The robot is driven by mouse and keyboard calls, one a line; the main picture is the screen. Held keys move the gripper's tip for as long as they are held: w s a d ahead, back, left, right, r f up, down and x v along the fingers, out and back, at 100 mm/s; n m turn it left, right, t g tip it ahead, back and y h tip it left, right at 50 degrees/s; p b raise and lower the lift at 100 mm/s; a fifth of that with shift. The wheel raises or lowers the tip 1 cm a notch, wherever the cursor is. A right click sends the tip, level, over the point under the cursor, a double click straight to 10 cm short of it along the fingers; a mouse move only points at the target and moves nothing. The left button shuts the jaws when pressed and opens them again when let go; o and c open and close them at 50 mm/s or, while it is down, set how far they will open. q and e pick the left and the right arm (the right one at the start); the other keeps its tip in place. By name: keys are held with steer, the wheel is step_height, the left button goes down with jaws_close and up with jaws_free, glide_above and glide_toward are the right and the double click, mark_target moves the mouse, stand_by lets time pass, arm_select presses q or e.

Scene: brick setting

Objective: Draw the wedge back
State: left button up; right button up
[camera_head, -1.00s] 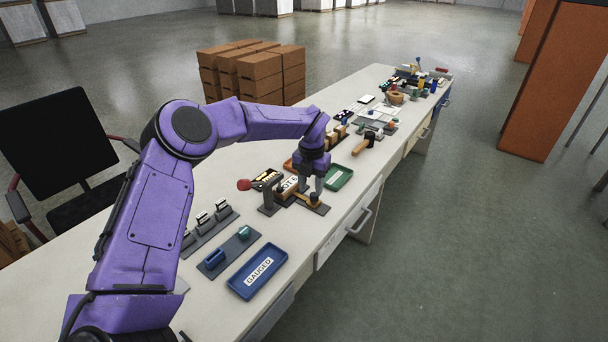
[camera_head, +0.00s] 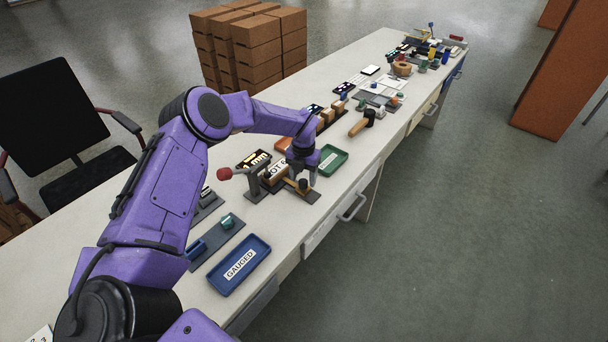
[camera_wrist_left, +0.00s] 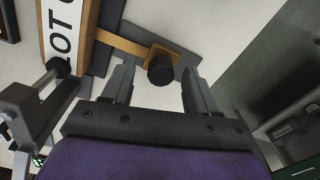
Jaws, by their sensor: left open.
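The wedge (camera_wrist_left: 130,42) is a tan-yellow bar with a black round knob (camera_wrist_left: 161,69) in the left wrist view. Its far end meets a wooden block (camera_wrist_left: 72,45) with a "LOT" label, on a dark fixture. In the head view the wedge (camera_head: 301,187) is small beside the labelled block (camera_head: 277,173). My left gripper (camera_head: 301,178) points down over the wedge. In the left wrist view its two fingers (camera_wrist_left: 158,88) are apart, one on each side of the knob, with nothing clamped. My right gripper is out of view.
A blue "GAUGED" tray (camera_head: 239,265) lies nearer, and a green tray (camera_head: 331,160) lies just beyond the gripper. A mallet (camera_head: 361,123) and other fixtures line the bench farther off.

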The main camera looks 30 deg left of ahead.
arm_select(q)
steer(key=shift+d+f, duration=0.1)
steer(key=shift+f, duration=0.1)
steer(key=shift+s+d, duration=0.1)
steer(key=shift+s, duration=0.05)
steer(key=shift+c, duration=0.3)
jaws_close()
steer(key=shift+d+f+b, duration=0.2)
steer(key=shift+d+b, duration=0.55)
steer(key=shift+d, duration=0.25)
steer(key=shift+d+r, duration=0.1)
steer(key=shift+d, duration=0.25)
steer(key=shift+o, duration=0.3)
jaws_free()
steer(key=shift+r, duration=0.1)
steer(key=shift+d, duration=0.1)
